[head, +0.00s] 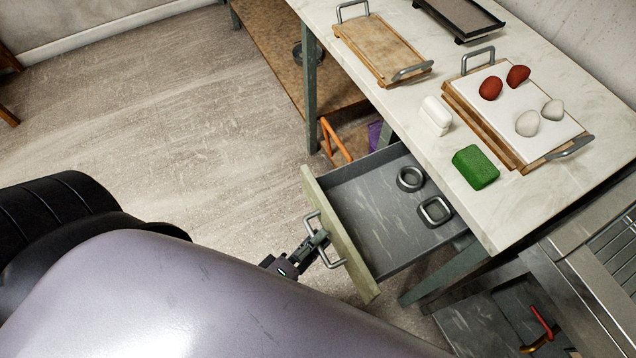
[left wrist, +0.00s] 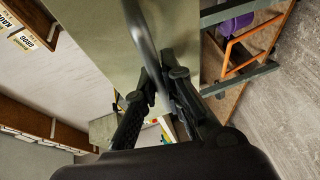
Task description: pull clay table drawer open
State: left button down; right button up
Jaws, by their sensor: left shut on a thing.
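The clay table (head: 455,170) has a pale top and grey-green legs. Its drawer (head: 375,215) is pulled well out, and its grey inside shows. The drawer front (head: 345,240) is a pale greenish board with a metal loop handle (head: 336,262). My left gripper (head: 312,246) is at the handle and shut on it. In the left wrist view the handle bar (left wrist: 140,45) runs down between the fingers of the left gripper (left wrist: 160,85), in front of the drawer front (left wrist: 95,25). My right gripper is not in view.
The drawer holds a round ring (head: 410,178) and a square ring (head: 434,211). On the table are a green block (head: 475,167), a white block (head: 436,115) and a board (head: 465,105) with red and white lumps. Open floor (head: 180,110) lies left of the drawer.

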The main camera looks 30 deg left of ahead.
pick_arm(q)
jog(key=c, duration=1.7)
grip_release()
jog(key=shift+s, duration=0.1)
jog(key=v, duration=1.1)
jog(key=shift+s+a+r, duration=0.1)
jog(key=shift+s+a, duration=0.1)
jog(key=shift+s, duration=0.15)
